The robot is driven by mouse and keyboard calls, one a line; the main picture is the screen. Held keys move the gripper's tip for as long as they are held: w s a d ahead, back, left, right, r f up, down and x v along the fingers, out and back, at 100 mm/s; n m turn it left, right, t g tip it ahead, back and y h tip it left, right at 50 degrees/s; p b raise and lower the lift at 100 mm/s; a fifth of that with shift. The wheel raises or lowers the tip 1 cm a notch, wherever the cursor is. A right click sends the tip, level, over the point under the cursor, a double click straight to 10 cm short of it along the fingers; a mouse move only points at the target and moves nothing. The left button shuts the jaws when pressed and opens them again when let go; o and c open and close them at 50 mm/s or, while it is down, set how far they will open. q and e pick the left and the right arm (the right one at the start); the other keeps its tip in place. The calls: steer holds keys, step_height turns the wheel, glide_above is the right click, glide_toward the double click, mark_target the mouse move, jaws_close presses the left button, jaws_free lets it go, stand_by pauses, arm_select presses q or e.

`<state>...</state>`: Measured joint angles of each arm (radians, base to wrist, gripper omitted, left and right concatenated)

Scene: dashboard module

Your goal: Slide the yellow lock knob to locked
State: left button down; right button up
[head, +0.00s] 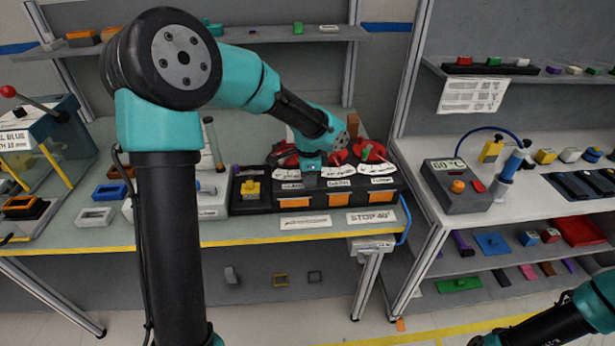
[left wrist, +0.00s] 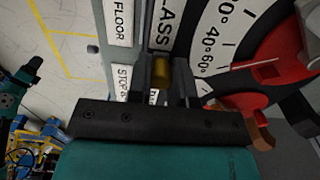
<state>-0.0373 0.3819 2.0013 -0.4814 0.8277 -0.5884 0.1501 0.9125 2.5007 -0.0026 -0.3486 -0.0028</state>
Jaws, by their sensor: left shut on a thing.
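The dashboard module (head: 265,206) is a long black unit on the bench, with orange panels along its front and white dials on top. My left gripper (head: 312,167) is down at its middle dials. In the left wrist view the dark fingers are shut on a small dull-yellow knob (left wrist: 161,73), one finger on each side. The knob sits beside the "GLASS" label and left of a white dial. Its base and slot are hidden by the gripper, so I cannot tell its lock position. My right gripper is out of view.
Red parts (head: 285,155) and a red-and-green part (head: 368,150) stand behind the dials. White label plates (head: 305,222) lie in front. A grey 60 °C box (head: 455,185) stands on the right bench.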

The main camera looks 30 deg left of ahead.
arm_select(q)
steer(key=shift+s+a, duration=0.1)
steer(key=shift+a, duration=0.05)
steer(key=c, duration=1)
jaws_free()
steer(key=shift+r, duration=0.15)
step_height(320, 180, up, 17)
steer(key=shift+r, duration=0.1)
